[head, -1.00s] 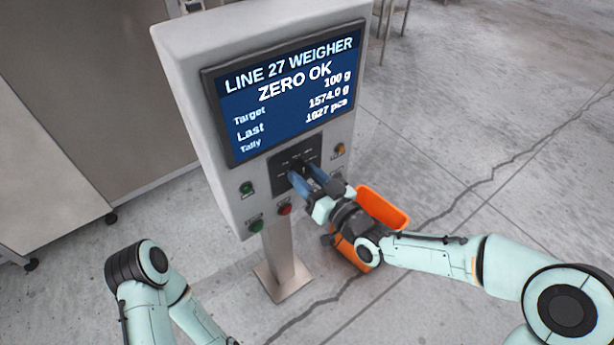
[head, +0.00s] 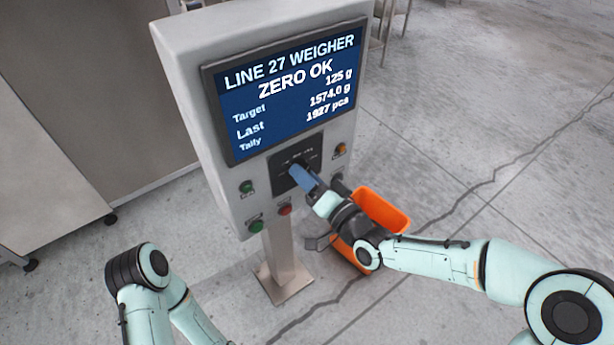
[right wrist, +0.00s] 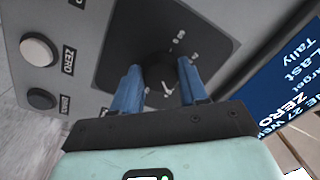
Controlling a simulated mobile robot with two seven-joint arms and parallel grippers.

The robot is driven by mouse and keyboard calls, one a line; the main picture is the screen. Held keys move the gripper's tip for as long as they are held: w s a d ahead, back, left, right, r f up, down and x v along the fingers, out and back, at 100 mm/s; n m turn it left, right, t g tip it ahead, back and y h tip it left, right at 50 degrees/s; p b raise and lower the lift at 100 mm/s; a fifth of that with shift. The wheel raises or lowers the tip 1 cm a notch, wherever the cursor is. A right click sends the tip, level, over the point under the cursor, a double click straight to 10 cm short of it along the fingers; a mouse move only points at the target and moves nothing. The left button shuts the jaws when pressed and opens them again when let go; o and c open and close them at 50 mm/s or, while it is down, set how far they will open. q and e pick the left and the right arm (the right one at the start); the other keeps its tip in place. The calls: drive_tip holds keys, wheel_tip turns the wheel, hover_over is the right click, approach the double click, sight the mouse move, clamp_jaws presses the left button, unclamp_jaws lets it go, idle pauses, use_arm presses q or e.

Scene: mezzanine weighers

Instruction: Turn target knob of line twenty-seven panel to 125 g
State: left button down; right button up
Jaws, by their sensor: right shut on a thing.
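The line 27 weigher panel (head: 185,90) stands on a post, and its screen (head: 290,95) reads ZERO OK, with Target 125 g. Below the screen is a dark dial plate (head: 284,180) carrying the target knob. My right gripper (head: 298,174) is at the plate, its blue fingers shut on the knob. In the head view the fingers mostly hide the knob. In the right wrist view the dark knob (right wrist: 160,72) sits between the two blue fingers, with pale dial marks around it. My left arm shows at the lower left, but its gripper is out of view.
A green button (head: 246,187), another green one (head: 256,226), a red one (head: 285,209) and an orange one (head: 341,149) surround the dial plate. An orange bin (head: 385,208) stands on the floor behind my right gripper. Open floor lies to the right.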

drive_tip(key=shift+m, duration=0.5)
drive_tip(key=o, duration=1)
drive_tip(key=shift+o, duration=0.2)
drive_tip(key=shift+s+d, duration=0.1)
drive_tip(key=v, duration=1.3)
drive_tip(key=shift+s, duration=0.15)
